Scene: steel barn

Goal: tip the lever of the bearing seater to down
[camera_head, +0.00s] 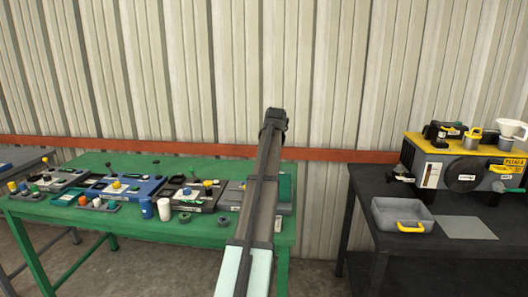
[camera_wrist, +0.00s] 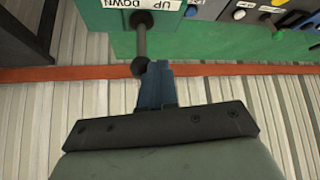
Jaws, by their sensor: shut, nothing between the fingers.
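In the head view my gripper (camera_head: 274,114) is raised above the right end of the green table, and my arm hides the lever and part of the unit there.
On the right, a dark table (camera_head: 380,240) holds a yellow-topped machine (camera_head: 460,165) and a grey tray (camera_head: 390,214). A corrugated wall with an orange rail (camera_head: 330,155) stands behind.

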